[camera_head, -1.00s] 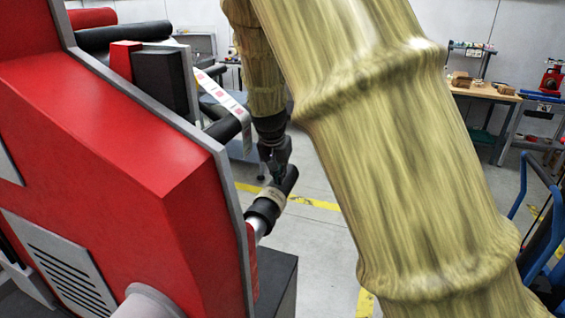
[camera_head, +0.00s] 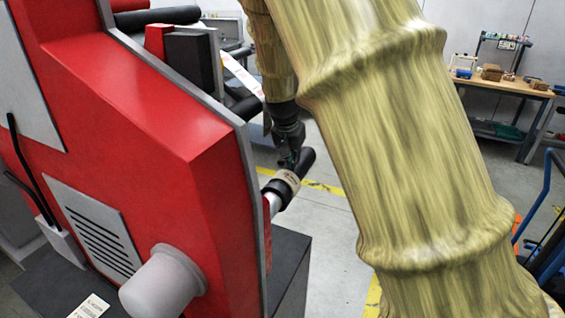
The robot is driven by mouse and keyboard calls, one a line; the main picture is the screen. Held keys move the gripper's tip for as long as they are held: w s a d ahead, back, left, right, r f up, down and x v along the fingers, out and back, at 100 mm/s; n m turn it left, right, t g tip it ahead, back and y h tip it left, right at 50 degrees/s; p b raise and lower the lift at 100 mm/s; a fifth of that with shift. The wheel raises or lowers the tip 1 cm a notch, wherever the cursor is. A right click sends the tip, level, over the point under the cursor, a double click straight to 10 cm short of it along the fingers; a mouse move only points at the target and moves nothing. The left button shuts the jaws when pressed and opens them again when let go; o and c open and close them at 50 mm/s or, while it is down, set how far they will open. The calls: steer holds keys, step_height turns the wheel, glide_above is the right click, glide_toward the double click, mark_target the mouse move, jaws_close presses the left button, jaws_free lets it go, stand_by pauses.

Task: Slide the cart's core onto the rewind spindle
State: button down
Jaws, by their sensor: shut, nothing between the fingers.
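The rewind spindle (camera_head: 273,204) sticks out from the red machine, its silver base at the panel and dark parts further out. A tan ring, which looks like the core (camera_head: 288,178), sits around the shaft, with a dark cylinder end (camera_head: 305,160) showing beyond it. My gripper (camera_head: 287,162) is shut, just above and beside this outer dark part, with nothing seen in it. The fingertips are small and dark, so I cannot tell whether they touch the shaft. The cart's own load is not clearly visible.
The red machine body (camera_head: 150,130) fills the left, with a dark block (camera_head: 288,262) below the spindle. My arm covers the middle right. A blue cart frame (camera_head: 543,215) stands at the right edge, and a wooden workbench (camera_head: 500,84) is behind. Floor shows beyond the spindle.

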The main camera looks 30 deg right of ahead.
steer(key=shift+s+a+r, duration=0.15)
steer(key=shift+s+a, duration=0.5)
steer(key=shift+a, duration=0.05)
steer(key=shift+s+a, duration=0.15)
steer(key=shift+a, duration=0.05)
steer(key=shift+w+f, duration=0.25)
steer(key=shift+w, duration=0.05)
steer(key=shift+s, duration=0.15)
steer(key=shift+d, duration=0.15)
steer(key=shift+w+d+r, duration=0.15)
steer(key=shift+w+d, duration=1.15)
steer(key=shift+d, duration=0.2)
steer(key=shift+r, duration=0.25)
steer(key=b+v, duration=0.3)
steer(key=v, duration=0.6)
steer(key=shift+s+a, duration=0.2)
